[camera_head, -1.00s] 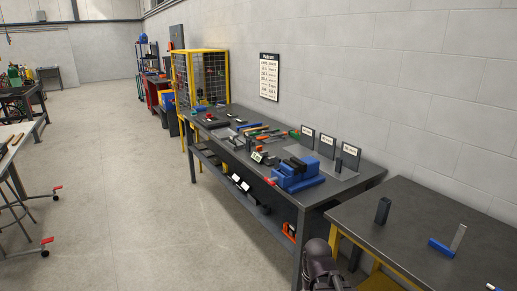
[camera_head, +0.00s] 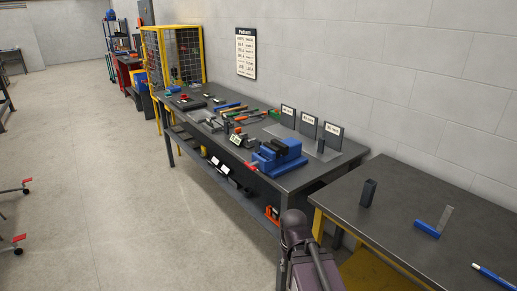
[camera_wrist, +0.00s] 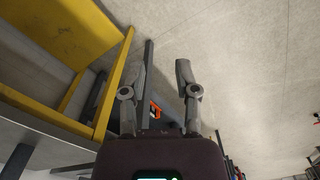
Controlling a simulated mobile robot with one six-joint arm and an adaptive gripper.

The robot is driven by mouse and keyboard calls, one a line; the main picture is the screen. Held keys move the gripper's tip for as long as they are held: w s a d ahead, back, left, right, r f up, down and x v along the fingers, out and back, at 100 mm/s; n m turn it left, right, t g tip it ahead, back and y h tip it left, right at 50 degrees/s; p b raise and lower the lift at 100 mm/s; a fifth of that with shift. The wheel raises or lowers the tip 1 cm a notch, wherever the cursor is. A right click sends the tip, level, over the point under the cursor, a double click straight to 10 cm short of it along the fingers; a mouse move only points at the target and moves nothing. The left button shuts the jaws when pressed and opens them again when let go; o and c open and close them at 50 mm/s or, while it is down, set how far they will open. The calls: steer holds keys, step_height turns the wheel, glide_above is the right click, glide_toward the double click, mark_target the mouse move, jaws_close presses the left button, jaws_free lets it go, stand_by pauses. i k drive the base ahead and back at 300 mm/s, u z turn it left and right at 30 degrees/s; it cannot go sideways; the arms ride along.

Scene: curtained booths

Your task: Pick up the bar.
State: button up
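Two dark upright bars show in the head view. One dark grey bar (camera_head: 368,193) stands on the near right table (camera_head: 400,222). A smaller one (camera_head: 321,146) stands on the long workbench, in front of the labelled plates. I cannot tell which one the task means. My gripper (camera_wrist: 160,68) shows in the wrist view with its two fingers spread apart and nothing between them. It points toward the floor and table legs, away from both bars. In the head view only part of my arm shows at the bottom, below the tables.
The long workbench (camera_head: 325,168) carries a blue vise (camera_head: 278,157), hand tools and several labelled plates. A blue-based square (camera_head: 434,226) and a blue-and-white marker-like rod (camera_head: 493,277) lie on the right table. A yellow mesh cage (camera_head: 175,58) stands behind.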

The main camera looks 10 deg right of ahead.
mark_target(257, 143)
steer(key=k, duration=0.65)
steer(key=u, duration=0.4)
steer(key=i, duration=1.75)
steer(key=z, duration=0.6)
